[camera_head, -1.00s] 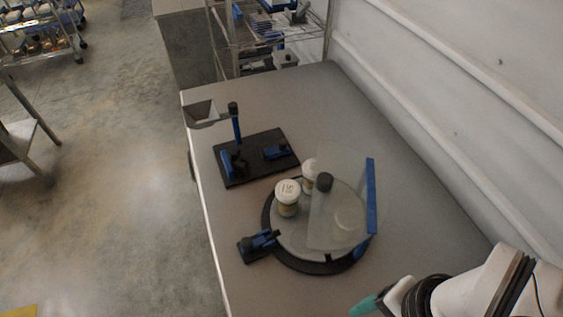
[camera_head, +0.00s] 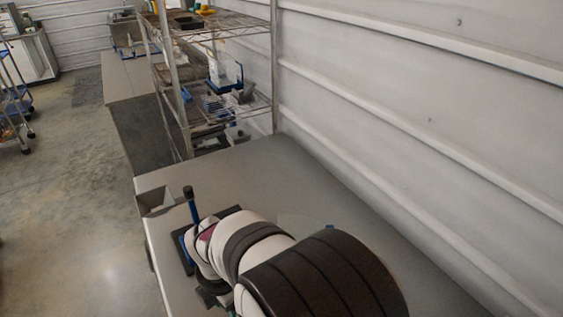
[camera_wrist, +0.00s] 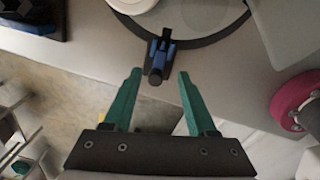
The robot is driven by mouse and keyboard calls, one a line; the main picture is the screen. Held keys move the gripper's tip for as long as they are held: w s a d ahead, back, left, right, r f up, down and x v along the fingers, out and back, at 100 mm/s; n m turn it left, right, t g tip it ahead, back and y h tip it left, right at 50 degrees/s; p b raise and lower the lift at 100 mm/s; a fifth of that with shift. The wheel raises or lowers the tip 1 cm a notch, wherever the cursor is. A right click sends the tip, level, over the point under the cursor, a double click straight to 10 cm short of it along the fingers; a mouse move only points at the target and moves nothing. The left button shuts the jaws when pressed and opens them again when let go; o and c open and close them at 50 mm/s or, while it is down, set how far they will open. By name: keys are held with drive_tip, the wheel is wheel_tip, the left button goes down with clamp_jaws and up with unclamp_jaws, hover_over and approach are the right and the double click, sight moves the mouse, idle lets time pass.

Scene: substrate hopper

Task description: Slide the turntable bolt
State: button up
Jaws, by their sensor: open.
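The turntable bolt (camera_wrist: 157,65) is a small blue and black slide with a dark round knob, at the turntable's rim in the wrist view. The turntable (camera_wrist: 214,42) shows as a dark ring around a glassy disc, cut off by the top edge. My gripper (camera_wrist: 159,74) is open and empty, its two green fingers spread, with the bolt's knob in line with the gap near their tips. I cannot tell whether the fingers are at the bolt's height. In the head view my arm hides the bolt and most of the turntable.
A hopper (camera_head: 154,199) on a blue post stands at the table's left edge, on a dark base. The table (camera_head: 262,163) is clear at its far end. A wire shelf (camera_head: 215,108) stands behind it, and a ribbed wall (camera_head: 420,130) runs along the right.

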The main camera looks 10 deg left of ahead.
drive_tip(key=s+a+f+n, duration=0.2)
drive_tip(key=s+a+f, duration=0.1)
drive_tip(key=shift+d+f, duration=0.1)
drive_tip(key=shift+f, duration=2.05)
drive_tip(key=c, duration=0.9)
drive_tip(key=shift+w+d, duration=0.75)
drive_tip(key=shift+w, duration=0.25)
drive_tip(key=o, duration=0.9)
